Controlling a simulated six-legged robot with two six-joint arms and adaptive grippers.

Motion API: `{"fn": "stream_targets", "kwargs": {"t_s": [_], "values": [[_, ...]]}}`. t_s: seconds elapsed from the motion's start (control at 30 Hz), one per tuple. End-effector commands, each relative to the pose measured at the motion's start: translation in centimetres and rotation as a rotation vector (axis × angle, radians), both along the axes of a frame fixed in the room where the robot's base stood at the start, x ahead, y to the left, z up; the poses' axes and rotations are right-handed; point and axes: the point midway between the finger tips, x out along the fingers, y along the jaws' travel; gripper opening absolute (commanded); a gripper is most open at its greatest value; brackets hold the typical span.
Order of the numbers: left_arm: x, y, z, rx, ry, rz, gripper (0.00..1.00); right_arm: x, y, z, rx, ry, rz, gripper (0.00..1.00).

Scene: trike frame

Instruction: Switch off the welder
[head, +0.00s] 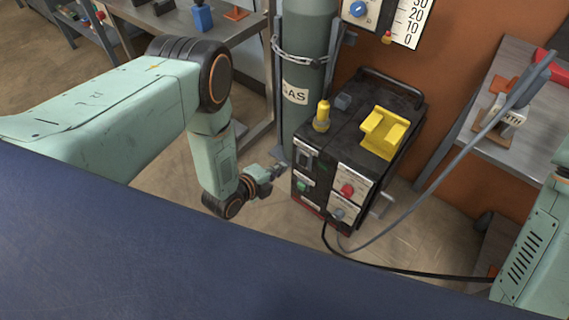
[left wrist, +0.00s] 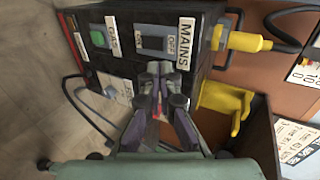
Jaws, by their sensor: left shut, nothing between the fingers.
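The welder (head: 352,140) is a black box on the floor in the middle of the head view. Its front carries a dark rocker switch (head: 305,157); in the left wrist view this switch (left wrist: 153,43) sits beside a MAINS label (left wrist: 183,47). I cannot tell which way the rocker is set. A green button (left wrist: 98,38) is next to a GAS label. My left gripper (head: 281,170) is shut and empty, just in front of the welder's front face. In the left wrist view its fingertips (left wrist: 160,68) point at the panel close to the switch. My right gripper is out of view.
A chained gas cylinder (head: 310,60) stands behind the welder's left side. A yellow cradle (head: 383,132) and a yellow fitting (head: 322,117) are on its top. Cables (head: 400,268) run from its front. A grey table (head: 530,130) stands at right.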

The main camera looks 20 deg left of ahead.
Motion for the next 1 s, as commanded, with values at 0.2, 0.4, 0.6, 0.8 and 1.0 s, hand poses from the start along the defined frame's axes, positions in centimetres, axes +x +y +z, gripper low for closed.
{"fn": "stream_targets", "kwargs": {"t_s": [0.2, 0.4, 0.6, 0.8, 1.0], "values": [[-2.5, 1.0, 2.4, 0.000, 0.001, 0.000, 0.00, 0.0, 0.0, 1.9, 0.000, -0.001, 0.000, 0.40], [-3.6, 1.3, 3.0, 0.000, 0.000, 0.001, 0.00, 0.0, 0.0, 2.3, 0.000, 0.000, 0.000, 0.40], [-3.8, 1.4, 2.9, 0.000, 0.000, 0.000, 0.00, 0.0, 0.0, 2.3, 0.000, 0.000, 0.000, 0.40], [-3.8, 1.4, 2.9, 0.000, 0.000, 0.000, 0.00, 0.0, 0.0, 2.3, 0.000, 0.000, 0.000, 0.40], [-3.7, 1.4, 2.9, -0.004, 0.002, 0.002, 0.00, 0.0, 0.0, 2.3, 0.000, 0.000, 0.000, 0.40]]}}
